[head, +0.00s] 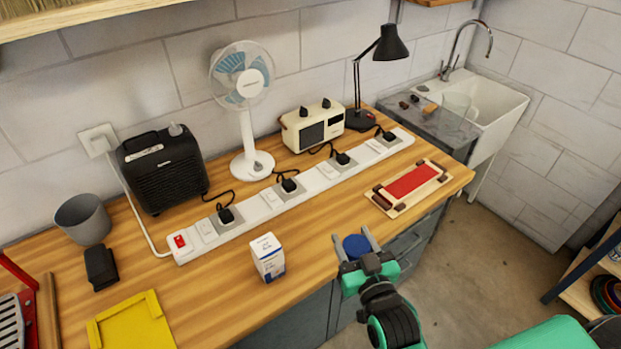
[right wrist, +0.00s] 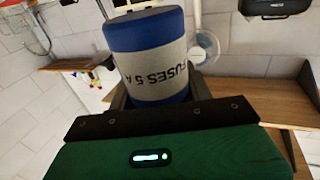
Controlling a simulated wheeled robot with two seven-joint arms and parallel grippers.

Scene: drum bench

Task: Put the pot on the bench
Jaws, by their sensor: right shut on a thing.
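The pot (right wrist: 150,68) is a cylinder with a pale grey label reading "FUSES 5 A" and blue bands at both ends. In the head view only its blue end (head: 356,246) shows, between the fingers. My right gripper (head: 353,241) is shut on it and holds it by the bench's front edge; its exact height is unclear. The bench (head: 330,206) is a long wooden top with grey cabinets below. The fingers partly hide the pot's side. My left gripper is not in view.
A white box (head: 267,257) stands left of my right gripper. A tray with a red pad (head: 411,182) lies to the right. A long power strip (head: 300,191) runs behind. Bare wood lies between box and tray. A yellow frame (head: 133,322) lies front left.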

